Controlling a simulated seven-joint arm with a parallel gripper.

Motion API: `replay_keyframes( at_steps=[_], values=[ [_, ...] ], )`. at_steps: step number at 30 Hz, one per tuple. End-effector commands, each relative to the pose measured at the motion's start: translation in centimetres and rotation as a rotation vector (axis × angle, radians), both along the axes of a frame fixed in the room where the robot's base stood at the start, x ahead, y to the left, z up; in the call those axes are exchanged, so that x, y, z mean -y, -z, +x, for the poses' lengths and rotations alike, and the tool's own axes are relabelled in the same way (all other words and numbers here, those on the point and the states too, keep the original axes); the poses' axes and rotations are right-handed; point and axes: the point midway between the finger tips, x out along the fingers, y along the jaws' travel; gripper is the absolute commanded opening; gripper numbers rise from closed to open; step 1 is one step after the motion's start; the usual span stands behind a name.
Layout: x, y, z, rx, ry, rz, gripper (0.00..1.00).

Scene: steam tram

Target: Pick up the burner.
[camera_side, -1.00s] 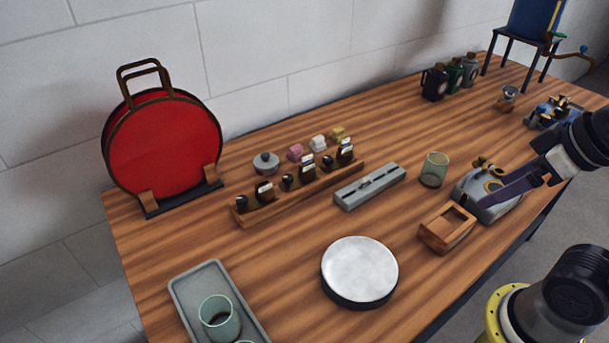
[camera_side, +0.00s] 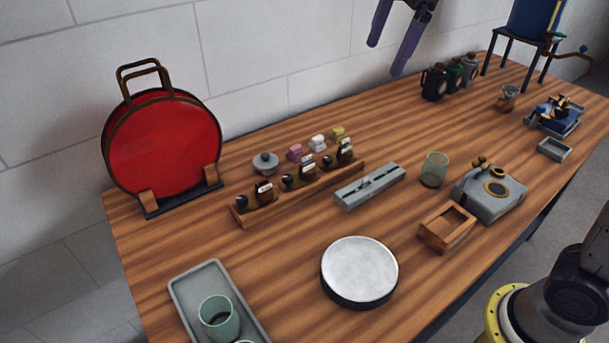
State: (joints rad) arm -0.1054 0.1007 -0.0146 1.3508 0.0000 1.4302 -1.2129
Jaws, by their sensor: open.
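No part is plainly marked as the burner. It may be the grey box-like device with a brass ring and knob (camera_side: 490,192) at the right front of the table, or the small brass and grey piece (camera_side: 508,98) farther back; I cannot tell which. Both stand on the wooden table. My gripper (camera_side: 385,58) is at the top of the view, its two purple fingers apart and pointing down, with nothing between them. It appears raised, against the back wall in the picture, apart from both pieces.
A wooden box (camera_side: 446,228) and green glass (camera_side: 434,170) stand near the grey device. A blue machine (camera_side: 556,112) and small grey tray (camera_side: 555,149) are at the right. Bottles (camera_side: 434,84) stand at the back. A white-topped round drum (camera_side: 360,268) is in front.

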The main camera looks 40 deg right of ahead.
Motion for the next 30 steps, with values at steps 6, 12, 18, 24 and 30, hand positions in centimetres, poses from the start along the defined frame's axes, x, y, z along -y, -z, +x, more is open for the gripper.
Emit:
replay_keyframes(
  at_steps=[6,12,18,24,30],
  values=[
    [-2.9,4.4,7.9,-0.091,-0.167,-0.04,0.87],
    [-5.6,10.5,12.9,-0.17,-0.224,-0.052,0.87],
    [-7.2,15.9,14.4,-0.249,-0.246,-0.061,0.87],
    [-7.6,18.4,14.3,-0.272,-0.253,-0.064,0.87],
    [-7.5,22.2,14.2,-0.273,-0.252,-0.064,0.87]
  ],
)
